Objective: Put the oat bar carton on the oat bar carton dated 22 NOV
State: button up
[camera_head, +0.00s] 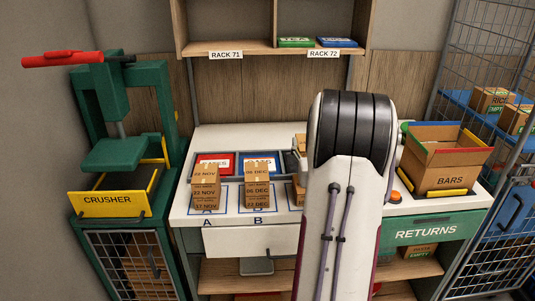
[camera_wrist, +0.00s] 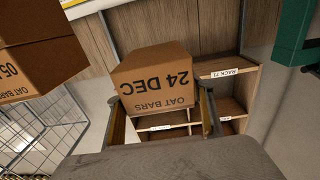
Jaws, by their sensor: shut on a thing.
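My gripper (camera_wrist: 161,108) is shut on an oat bar carton (camera_wrist: 155,80), brown cardboard, marked 24 DEC, with its lettering upside down in the wrist view. In the head view my arm hides the gripper; a bit of brown carton shows beside the arm's left edge, and I cannot tell whether it is the held one. The carton dated 22 NOV (camera_head: 205,178) is on top of the stack at spot A, above one that seems to read 17 NOV (camera_head: 205,204). Its top looks bare.
A stack at B has a 06 DEC carton (camera_head: 257,174) on top. A third stack (camera_head: 297,191) is partly hidden by my arm. The green crusher (camera_head: 112,155) stands left, the BARS box (camera_head: 444,165) right. Another oat bar carton (camera_wrist: 40,65) is close in the wrist view.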

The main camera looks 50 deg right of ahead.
jog(key=shift+w, duration=0.1)
jog(key=w+a+r+n+t+y, duration=0.2)
jog(key=w+a+r+n+y, duration=0.1)
jog(key=w+a, duration=1.1)
notch_tip(320, 180, up, 3)
jog(key=m+g+h, duration=0.2)
jog(key=m+h, duration=0.1)
send_over(205, 174)
jog(key=shift+w, duration=0.1)
jog(key=shift+f, duration=0.15)
jog(key=shift+f, duration=3.05)
jog(key=shift+f, duration=1.85)
